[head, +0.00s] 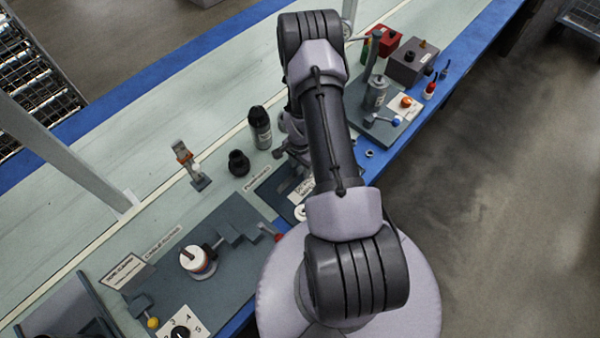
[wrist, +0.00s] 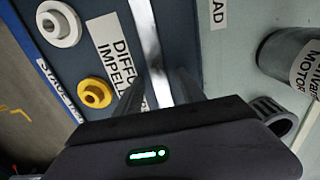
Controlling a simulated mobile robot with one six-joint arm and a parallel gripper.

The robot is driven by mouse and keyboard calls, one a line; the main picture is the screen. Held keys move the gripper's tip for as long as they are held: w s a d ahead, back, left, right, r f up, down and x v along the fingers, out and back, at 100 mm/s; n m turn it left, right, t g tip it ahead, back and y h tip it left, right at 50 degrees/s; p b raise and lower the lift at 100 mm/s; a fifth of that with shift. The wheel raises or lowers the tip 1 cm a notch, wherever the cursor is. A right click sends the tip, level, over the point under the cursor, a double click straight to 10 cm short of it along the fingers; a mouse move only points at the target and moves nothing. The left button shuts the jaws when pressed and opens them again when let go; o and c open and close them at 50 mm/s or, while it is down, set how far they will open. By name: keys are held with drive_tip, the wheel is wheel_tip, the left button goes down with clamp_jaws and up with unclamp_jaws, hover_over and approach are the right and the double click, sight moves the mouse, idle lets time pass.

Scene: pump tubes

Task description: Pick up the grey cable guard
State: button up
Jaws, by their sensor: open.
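A long, narrow, shiny grey strip, which looks like the cable guard (wrist: 148,38), lies on the dark blue mat (wrist: 180,30) in the wrist view. It runs from the top edge down between the fingers of my gripper (wrist: 160,80). My gripper is open, with one finger on each side of the strip; I cannot tell whether they touch it. The strip's near end is hidden by the gripper body.
A white ring (wrist: 58,24) and a yellow ring (wrist: 95,93) lie left of the strip. A grey motor cylinder (wrist: 290,58) and a dark slotted ring (wrist: 272,115) are at right. A black-capped bottle (head: 260,128) and a black fitting (head: 239,163) stand left of my arm.

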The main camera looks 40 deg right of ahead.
drive_tip(key=shift+r, duration=0.15)
clamp_jaws()
